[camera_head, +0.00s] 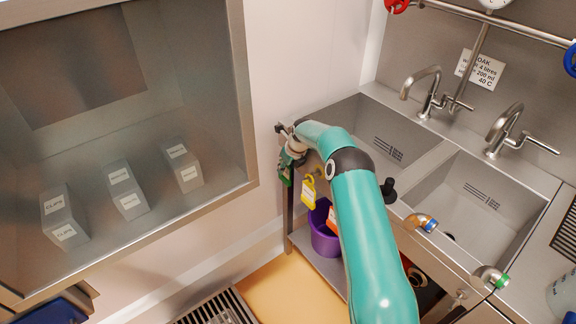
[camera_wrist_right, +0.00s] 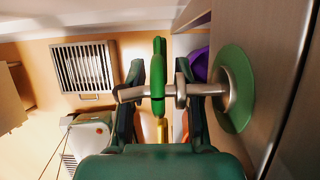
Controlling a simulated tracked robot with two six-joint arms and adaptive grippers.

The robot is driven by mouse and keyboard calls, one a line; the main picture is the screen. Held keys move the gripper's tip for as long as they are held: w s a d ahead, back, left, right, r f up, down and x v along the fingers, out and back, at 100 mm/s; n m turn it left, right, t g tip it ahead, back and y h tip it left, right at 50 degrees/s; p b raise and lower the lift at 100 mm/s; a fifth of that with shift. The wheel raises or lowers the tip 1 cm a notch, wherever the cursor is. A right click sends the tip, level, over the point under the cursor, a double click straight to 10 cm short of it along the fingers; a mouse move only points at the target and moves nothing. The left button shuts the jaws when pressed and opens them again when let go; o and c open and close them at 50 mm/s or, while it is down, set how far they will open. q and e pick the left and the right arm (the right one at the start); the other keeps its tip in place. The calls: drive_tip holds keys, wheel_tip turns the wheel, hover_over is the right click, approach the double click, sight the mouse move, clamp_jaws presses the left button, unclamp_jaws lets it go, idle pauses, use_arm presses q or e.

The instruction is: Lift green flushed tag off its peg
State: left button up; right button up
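The green tag (camera_wrist_right: 158,75) hangs on a metal peg (camera_wrist_right: 208,89) that sticks out from a green disc (camera_wrist_right: 236,88) on a steel panel. My right gripper (camera_wrist_right: 160,92) is open, with one dark green finger on each side of the tag along the peg; gaps show between the fingers and the tag. My left gripper is not in view.
A yellow tag (camera_head: 309,191) and an orange tag (camera_head: 332,220) hang close by, above a purple bucket (camera_head: 323,238). The sink unit (camera_head: 445,170) with two taps is at the right. A cabinet (camera_head: 240,100) with several labelled boxes is at the left.

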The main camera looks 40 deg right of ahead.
drive_tip(key=shift+f, duration=0.2)
clamp_jaws()
drive_tip(key=shift+r, duration=0.15)
